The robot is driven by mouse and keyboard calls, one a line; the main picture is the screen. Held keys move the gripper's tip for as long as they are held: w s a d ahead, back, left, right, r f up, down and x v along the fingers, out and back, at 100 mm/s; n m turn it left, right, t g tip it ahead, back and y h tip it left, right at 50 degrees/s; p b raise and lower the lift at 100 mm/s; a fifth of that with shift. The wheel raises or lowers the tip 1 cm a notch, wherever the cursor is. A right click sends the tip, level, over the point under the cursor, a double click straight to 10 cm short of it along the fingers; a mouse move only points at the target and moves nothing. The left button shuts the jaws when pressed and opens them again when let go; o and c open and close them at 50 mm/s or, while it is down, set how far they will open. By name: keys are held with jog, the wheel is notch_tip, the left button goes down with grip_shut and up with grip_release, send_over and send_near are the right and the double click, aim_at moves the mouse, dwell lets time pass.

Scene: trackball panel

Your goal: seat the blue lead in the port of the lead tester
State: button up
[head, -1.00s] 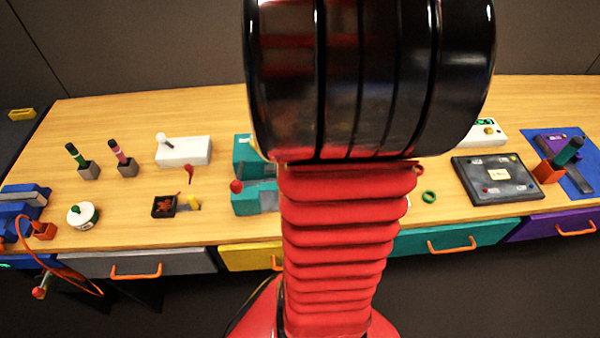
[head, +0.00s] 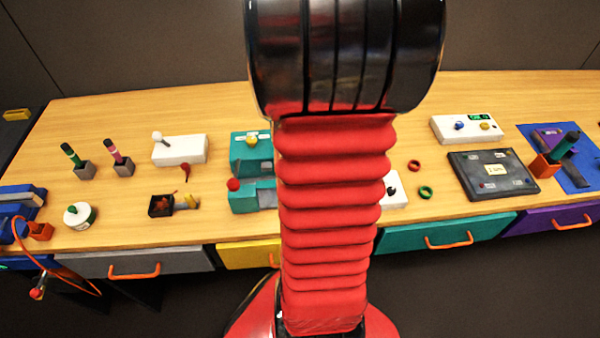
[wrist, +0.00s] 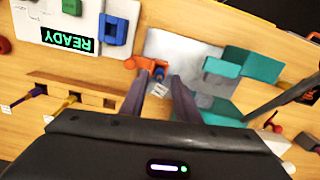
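In the wrist view my gripper (wrist: 159,80) points at the bench, its two grey fingers close together. Between the fingertips is a small blue plug, which I take to be the blue lead (wrist: 158,73), with a white tag and orange parts beside it. The contact of fingers and plug is small and partly hidden. The lead tester (wrist: 88,24) looks to be the white panel with a green READY display, up and left of the fingertips. It has a blue square fitting (wrist: 115,31) at its right side. In the head view my arm hides the gripper and lead.
A wooden rack (wrist: 90,88) with purple and yellow leads stands left of the fingers in the wrist view. A teal machine (wrist: 255,66) is to the right; it also shows in the head view (head: 250,155). Red (head: 414,165) and green (head: 426,192) rings lie on the bench.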

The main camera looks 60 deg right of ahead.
dwell(0.5)
grip_shut()
